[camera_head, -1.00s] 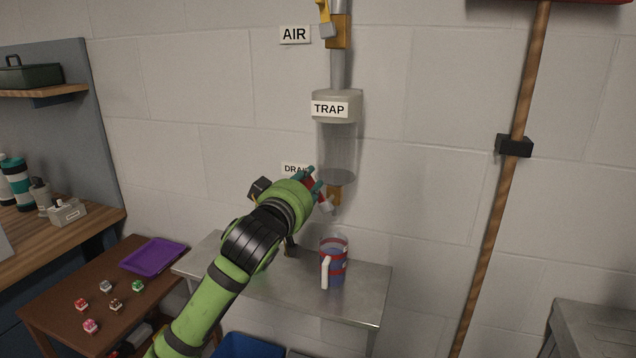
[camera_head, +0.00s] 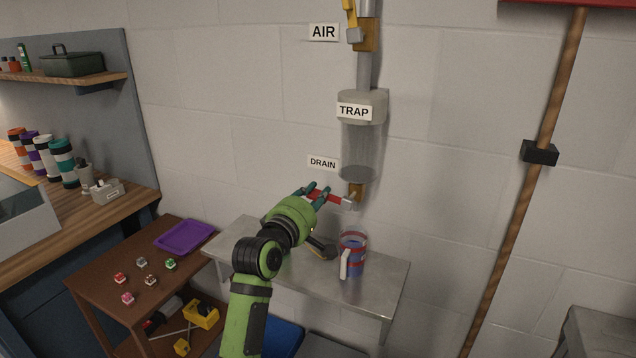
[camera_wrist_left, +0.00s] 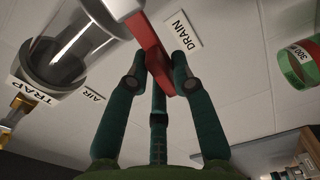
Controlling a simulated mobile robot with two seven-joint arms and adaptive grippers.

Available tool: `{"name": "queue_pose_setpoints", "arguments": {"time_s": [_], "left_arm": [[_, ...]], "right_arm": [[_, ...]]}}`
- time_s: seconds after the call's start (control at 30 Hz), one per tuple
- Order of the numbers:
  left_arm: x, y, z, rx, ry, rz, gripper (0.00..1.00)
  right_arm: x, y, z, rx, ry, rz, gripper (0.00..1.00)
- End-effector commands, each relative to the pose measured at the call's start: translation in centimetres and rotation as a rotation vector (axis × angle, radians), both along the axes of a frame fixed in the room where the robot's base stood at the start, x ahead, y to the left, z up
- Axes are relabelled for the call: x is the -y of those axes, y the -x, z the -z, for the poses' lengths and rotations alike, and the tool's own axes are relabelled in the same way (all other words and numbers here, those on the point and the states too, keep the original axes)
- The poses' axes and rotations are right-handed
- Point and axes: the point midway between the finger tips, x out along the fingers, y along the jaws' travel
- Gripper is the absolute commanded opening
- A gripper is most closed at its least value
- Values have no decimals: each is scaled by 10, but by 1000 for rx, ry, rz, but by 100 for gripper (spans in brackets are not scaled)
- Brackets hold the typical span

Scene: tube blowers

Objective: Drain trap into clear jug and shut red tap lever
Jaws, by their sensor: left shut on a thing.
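The clear trap (camera_head: 360,145) hangs on the wall pipe, with a brass drain valve (camera_head: 356,190) under it. The red tap lever (camera_head: 336,200) sticks out to the left of this valve, roughly level. My left gripper (camera_head: 318,194) is shut on the lever. In the left wrist view the red lever (camera_wrist_left: 150,42) lies between my dark green fingers (camera_wrist_left: 160,78). I cannot tell whether liquid is running. My right gripper is out of view.
A brown table (camera_head: 185,275) with a purple tray (camera_head: 185,237) stands at left. A yellow air lever (camera_head: 352,30) is above. A wooden pole (camera_head: 520,180) hangs right.

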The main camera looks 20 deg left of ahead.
Motion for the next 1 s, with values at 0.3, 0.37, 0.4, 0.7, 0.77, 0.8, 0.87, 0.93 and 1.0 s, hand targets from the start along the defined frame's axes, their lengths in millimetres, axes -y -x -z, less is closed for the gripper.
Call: {"name": "queue_pose_setpoints", "arguments": {"time_s": [0.3, 0.37, 0.4, 0.7, 0.77, 0.8, 0.87, 0.93, 1.0], "left_arm": [[-1, 0, 9, -9, 133, 1, 0], [-1, 0, 10, -9, 145, 2, 0], [-1, 0, 11, -9, 151, 2, 0], [-1, 0, 13, -10, 166, 2, 0], [-1, 0, 13, -11, 166, 1, 0], [-1, 0, 13, -11, 166, 1, 0], [-1, 0, 13, -11, 166, 1, 0], [-1, 0, 13, -12, 166, 2, 44], [-1, 0, 13, -12, 165, 1, 44]], "right_arm": [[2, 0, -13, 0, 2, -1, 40], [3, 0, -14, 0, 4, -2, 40], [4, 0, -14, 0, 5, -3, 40], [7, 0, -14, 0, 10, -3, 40], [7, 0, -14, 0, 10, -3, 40], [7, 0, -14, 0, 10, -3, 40], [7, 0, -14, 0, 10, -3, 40], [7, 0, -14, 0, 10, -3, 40], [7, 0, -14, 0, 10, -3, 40]]}}
